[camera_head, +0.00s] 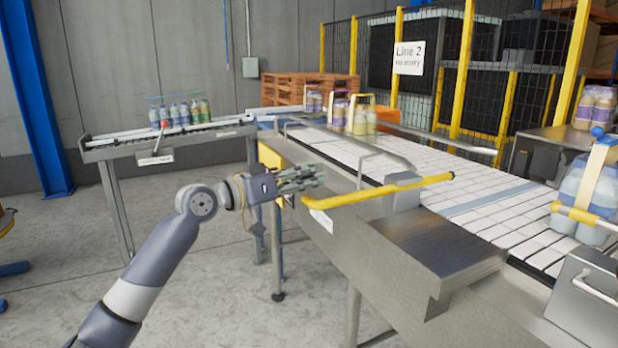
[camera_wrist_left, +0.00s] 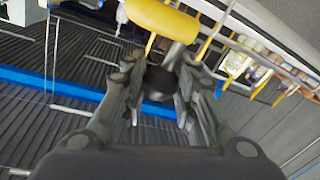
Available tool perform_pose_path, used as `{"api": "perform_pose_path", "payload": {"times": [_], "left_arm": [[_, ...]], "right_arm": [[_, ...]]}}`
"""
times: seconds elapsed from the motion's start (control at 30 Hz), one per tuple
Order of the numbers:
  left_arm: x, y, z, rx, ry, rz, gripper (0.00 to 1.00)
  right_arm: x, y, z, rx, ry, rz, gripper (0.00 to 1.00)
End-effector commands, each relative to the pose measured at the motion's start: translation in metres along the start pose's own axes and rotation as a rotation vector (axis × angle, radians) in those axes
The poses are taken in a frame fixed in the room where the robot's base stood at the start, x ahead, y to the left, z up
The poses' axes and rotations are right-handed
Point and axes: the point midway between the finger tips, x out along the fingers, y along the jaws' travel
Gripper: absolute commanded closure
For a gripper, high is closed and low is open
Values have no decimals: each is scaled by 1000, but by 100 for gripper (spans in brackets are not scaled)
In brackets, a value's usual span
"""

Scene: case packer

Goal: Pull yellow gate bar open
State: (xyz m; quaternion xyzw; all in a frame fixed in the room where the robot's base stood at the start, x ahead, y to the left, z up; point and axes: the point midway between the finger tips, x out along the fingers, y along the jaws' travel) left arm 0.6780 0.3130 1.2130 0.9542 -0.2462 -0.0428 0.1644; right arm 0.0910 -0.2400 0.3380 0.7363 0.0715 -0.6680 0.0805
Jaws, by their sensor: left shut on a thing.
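The yellow gate bar (camera_head: 380,189) reaches out over the near side of the conveyor, mounted at a grey metal block (camera_head: 403,192). Its left end lies at the fingers of my left gripper (camera_head: 312,180). The left wrist view shows a yellow bar (camera_wrist_left: 160,18) with a grey part just beyond the fingers of the left gripper (camera_wrist_left: 158,85). The left gripper is shut on the bar's end; the fingers partly hide the contact. My right gripper is not in view.
The white slatted conveyor (camera_head: 480,190) runs behind the bar, with bottle packs (camera_head: 365,120) at its far end. A bottle pack (camera_head: 590,185) stands at the right. A side conveyor (camera_head: 170,134) stands at left.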

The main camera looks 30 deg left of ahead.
Motion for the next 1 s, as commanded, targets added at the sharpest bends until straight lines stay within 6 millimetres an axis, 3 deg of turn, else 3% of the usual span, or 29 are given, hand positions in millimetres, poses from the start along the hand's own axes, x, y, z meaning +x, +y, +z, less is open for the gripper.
{"api": "perform_pose_path", "payload": {"times": [0.03,0.07,0.13,0.57,1.0], "left_arm": [[0,0,0,-3,0,0,100],[0,0,0,-3,0,0,67],[0,0,0,-3,0,1,52],[-4,0,0,-1,1,-1,52],[-65,-1,2,-1,-3,-2,52]], "right_arm": [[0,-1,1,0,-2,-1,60],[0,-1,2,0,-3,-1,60],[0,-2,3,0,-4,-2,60],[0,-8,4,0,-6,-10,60],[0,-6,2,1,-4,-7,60]]}}
